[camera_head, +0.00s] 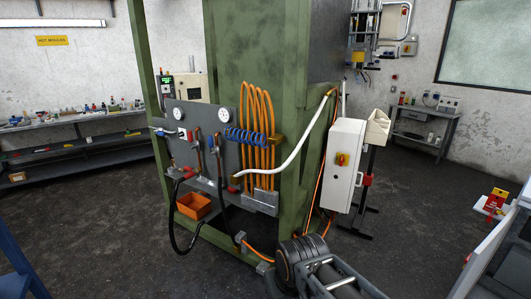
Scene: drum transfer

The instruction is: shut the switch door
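A white switch cabinet (344,186) with a red and yellow rotary switch (342,159) on its front stands beside the green machine frame, right of centre. Its front face looks flat; I cannot tell whether its door is fully shut or slightly ajar. A second red and yellow switch (495,201) shows at the right edge, by a pale slanted panel (497,250) cut off by the picture. I cannot tell which of the two the switch door belongs to. Part of my dark grey arm shows at the bottom centre, below the cabinet. My gripper is not visible.
A green machine (245,65) fills the centre, with a grey hose panel (183,117) and coiled orange hoses (268,125). A black stand (367,190) stands right of the cabinet. An orange bin (194,207) sits low at left. Open floor (415,205) lies to the right.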

